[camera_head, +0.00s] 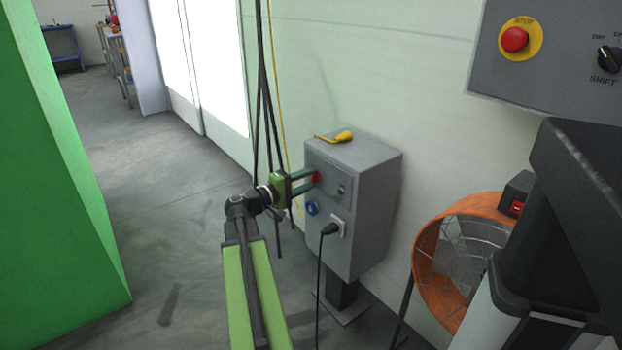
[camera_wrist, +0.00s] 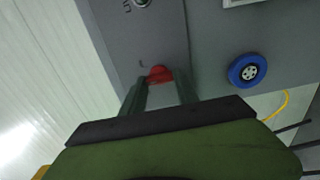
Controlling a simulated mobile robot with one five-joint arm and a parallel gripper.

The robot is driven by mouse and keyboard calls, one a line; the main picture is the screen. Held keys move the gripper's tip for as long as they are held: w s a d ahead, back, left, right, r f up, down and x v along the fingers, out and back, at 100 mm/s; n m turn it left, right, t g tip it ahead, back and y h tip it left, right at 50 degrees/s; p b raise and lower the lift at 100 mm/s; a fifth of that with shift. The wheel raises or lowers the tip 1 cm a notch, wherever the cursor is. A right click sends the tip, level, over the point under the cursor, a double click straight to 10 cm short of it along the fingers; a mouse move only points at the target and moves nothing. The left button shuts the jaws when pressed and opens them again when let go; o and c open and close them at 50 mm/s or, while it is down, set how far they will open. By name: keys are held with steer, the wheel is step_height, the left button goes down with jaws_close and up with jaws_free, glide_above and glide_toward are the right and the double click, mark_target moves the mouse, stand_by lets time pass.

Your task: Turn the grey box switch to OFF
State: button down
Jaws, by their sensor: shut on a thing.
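The grey box (camera_head: 369,200) stands on a short post against the pale wall. Its red switch (camera_head: 316,178) is on the front panel, near the upper left. My gripper (camera_head: 312,180) reaches the panel from the left and is shut on the red switch. In the wrist view the two dark green fingers (camera_wrist: 160,88) sit on either side of the red switch (camera_wrist: 159,74). The fingers hide part of the switch, and I cannot read its position.
A blue socket (camera_head: 312,207) and a black plug (camera_head: 329,229) with a hanging cable are below the switch. A yellow-handled tool (camera_head: 337,137) lies on top of the box. Dark cables (camera_head: 268,110) hang left of it. An orange drum fan (camera_head: 457,262) stands to the right.

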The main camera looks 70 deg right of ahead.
steer(key=n, duration=0.8)
steer(key=shift+s+a+f+n, duration=0.15)
steer(key=shift+f+n, duration=0.1)
steer(key=shift+n, duration=0.15)
stand_by(0.4)
steer(key=c, duration=0.9)
jaws_free()
steer(key=v, duration=1.7)
steer(key=shift+a, duration=0.2)
